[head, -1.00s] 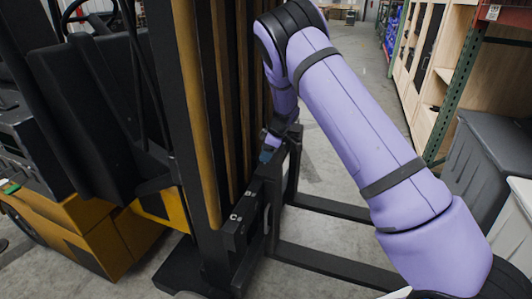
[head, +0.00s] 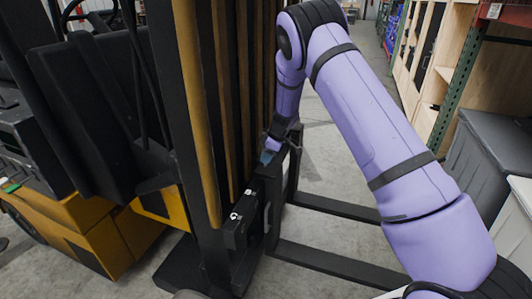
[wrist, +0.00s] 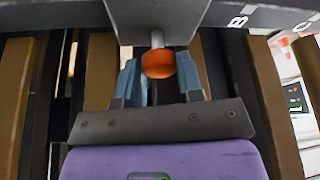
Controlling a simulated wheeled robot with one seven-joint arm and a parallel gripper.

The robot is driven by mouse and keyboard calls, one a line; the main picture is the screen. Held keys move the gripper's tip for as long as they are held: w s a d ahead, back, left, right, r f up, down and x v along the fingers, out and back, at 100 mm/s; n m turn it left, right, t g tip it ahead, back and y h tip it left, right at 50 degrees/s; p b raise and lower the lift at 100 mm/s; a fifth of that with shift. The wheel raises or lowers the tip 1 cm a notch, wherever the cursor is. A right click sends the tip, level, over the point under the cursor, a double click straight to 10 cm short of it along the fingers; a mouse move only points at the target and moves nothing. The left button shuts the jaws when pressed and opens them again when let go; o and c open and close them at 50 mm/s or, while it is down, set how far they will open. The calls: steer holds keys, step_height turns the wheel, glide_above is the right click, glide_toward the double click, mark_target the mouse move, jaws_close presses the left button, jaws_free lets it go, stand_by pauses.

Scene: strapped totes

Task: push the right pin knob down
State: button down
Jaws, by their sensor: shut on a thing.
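The orange pin knob (wrist: 158,63) sits on a short grey stem under a grey bracket (wrist: 157,18) in the wrist view. My gripper (wrist: 160,70) is shut on the knob, with one blue-grey finger on each side of it. In the head view my gripper (head: 268,155) is at the top of the black fork carriage (head: 262,188). The knob cannot be made out there.
A yellow and black forklift (head: 95,235) stands at the left, its mast beside my arm. Two dark forks (head: 335,262) reach right over bare floor. Grey bins (head: 480,165) and wooden shelving (head: 500,80) stand at the right.

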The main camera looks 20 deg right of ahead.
steer(key=shift+s+f, duration=0.15)
steer(key=shift+f, duration=0.2)
steer(key=c, duration=0.8)
jaws_free()
steer(key=shift+o, duration=0.2)
steer(key=shift+r, duration=0.15)
steer(key=v, duration=1)
steer(key=shift+d+r, duration=0.15)
steer(key=shift+r, duration=0.1)
